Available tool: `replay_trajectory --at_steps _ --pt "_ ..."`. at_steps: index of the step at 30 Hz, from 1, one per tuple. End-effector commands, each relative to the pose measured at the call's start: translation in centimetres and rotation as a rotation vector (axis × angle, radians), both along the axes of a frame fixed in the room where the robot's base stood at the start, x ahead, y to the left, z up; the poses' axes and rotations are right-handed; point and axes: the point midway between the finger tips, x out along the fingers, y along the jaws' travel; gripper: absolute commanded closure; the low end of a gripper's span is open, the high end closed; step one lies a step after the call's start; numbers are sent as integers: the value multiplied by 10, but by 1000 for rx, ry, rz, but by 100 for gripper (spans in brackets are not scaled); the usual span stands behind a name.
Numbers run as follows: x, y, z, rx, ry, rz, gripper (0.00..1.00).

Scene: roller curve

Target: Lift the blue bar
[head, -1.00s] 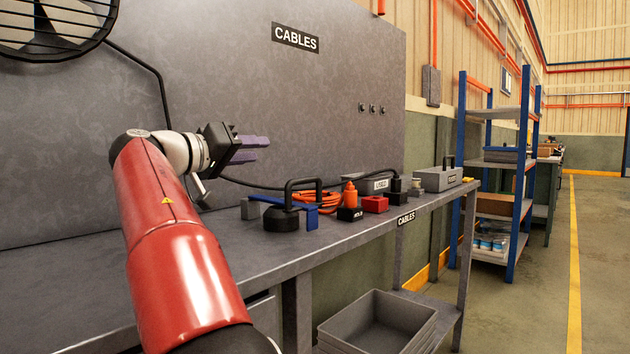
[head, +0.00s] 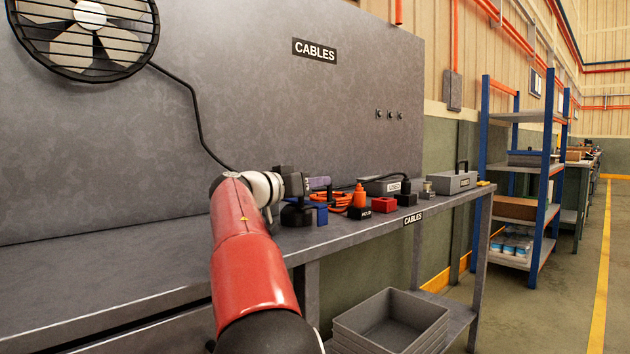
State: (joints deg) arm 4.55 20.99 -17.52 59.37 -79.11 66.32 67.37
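The blue bar (head: 320,213) is on the grey bench. Only its right end shows in the head view; the rest is hidden behind my arm and wrist. A round black object (head: 297,214) stands beside the bar's visible end and is partly covered by my wrist. My gripper (head: 321,184), with purple fingers, is above the bar's right end and points to the right. The fingers overlap in this view, so the gap between them does not show. I see no contact between the fingers and the bar.
An orange bottle (head: 360,197), a black block (head: 359,213), a red block (head: 384,205) and an orange cable coil (head: 338,201) stand close by on the bench (head: 165,257). The bench's left part is clear.

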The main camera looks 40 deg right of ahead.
Motion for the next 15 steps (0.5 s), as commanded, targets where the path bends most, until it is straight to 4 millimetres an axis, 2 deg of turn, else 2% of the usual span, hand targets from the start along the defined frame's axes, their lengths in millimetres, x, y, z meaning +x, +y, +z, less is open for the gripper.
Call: replay_trajectory --at_steps 3,11,15 --pt "1 -6 0 1 1 0 66" --pt "1 -7 -1 1 0 1 67" --pt "1 -7 -1 1 0 1 85"
